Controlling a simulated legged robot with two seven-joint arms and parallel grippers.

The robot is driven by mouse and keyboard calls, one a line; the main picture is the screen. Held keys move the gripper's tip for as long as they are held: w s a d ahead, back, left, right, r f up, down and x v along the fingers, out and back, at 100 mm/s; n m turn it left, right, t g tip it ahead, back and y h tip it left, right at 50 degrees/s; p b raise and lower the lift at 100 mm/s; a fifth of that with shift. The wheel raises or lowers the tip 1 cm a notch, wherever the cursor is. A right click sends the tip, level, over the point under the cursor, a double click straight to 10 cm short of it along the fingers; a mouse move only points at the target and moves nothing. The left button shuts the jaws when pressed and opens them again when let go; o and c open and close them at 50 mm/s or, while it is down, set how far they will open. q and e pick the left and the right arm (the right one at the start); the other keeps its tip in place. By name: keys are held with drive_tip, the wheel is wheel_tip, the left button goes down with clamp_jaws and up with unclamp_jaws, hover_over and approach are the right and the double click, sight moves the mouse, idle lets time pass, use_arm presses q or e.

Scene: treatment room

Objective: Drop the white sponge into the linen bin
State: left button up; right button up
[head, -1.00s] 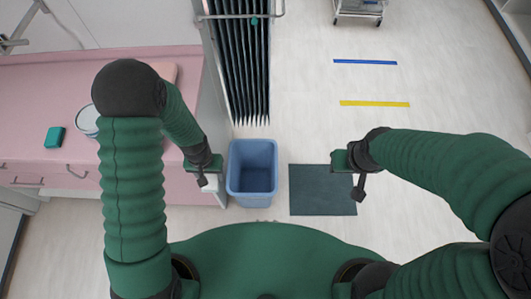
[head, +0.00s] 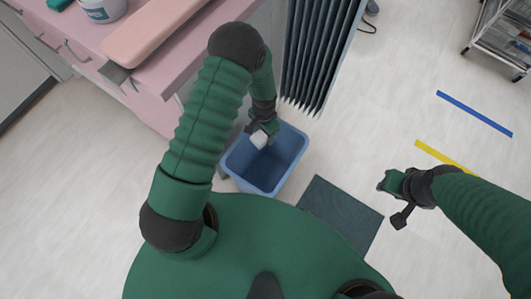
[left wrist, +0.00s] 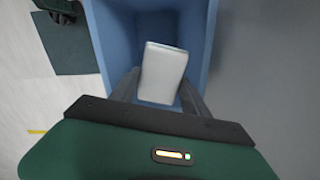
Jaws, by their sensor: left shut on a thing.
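The white sponge (head: 259,139) is held in my left gripper (head: 262,130), which is shut on it. In the left wrist view the sponge (left wrist: 163,73) sits between the two fingers, with the inside of the blue bin behind it. The blue linen bin (head: 233,166) stands on the floor in front of my body. The sponge appears over the bin's upper left part; its exact height above the rim is hard to tell.
A pink counter (head: 165,75) with a tub (head: 103,10) and a pink pad (head: 150,30) is at upper left. A cart (head: 500,40) is at far right.

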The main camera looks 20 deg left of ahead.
use_arm(q)
wheel_tip(320, 180, down, 5)
drive_tip(key=b, duration=0.4)
drive_tip(key=shift+d, duration=0.1)
drive_tip(key=shift+f+b, duration=0.35)
drive_tip(key=shift+b, duration=0.05)
drive_tip(key=shift+r, duration=0.1)
drive_tip(key=o, duration=1.3)
wheel_tip(320, 180, up, 17)
drive_tip(key=p, duration=0.5)
